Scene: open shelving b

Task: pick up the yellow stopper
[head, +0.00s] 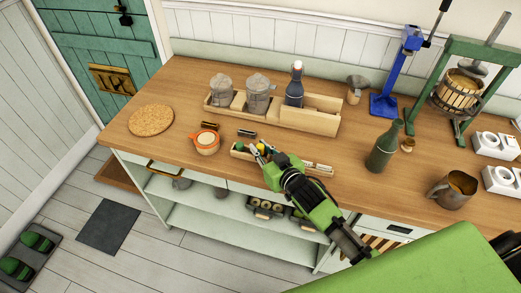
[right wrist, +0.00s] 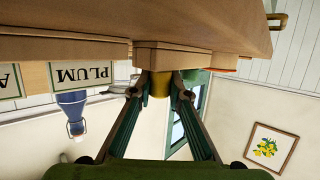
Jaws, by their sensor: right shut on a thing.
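The yellow stopper (right wrist: 158,84) shows in the right wrist view between the two fingers, against the edge of a wooden box. My right gripper (right wrist: 158,92) is shut on it. In the head view my right gripper (head: 261,152) reaches over the small wooden tray (head: 238,154) near the front of the worktop. Small green and yellow pieces show beside the fingertips there, and the gripper partly hides the tray. Whether the stopper is clear of the tray cannot be told. My left gripper is not in view.
An orange-rimmed pot (head: 206,143) stands left of the tray. Behind it is a wooden crate (head: 315,122) with jars and a bottle. A dark green bottle (head: 383,148) and a metal jug (head: 452,192) stand to the right. The worktop near the cork mat (head: 151,120) is clear.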

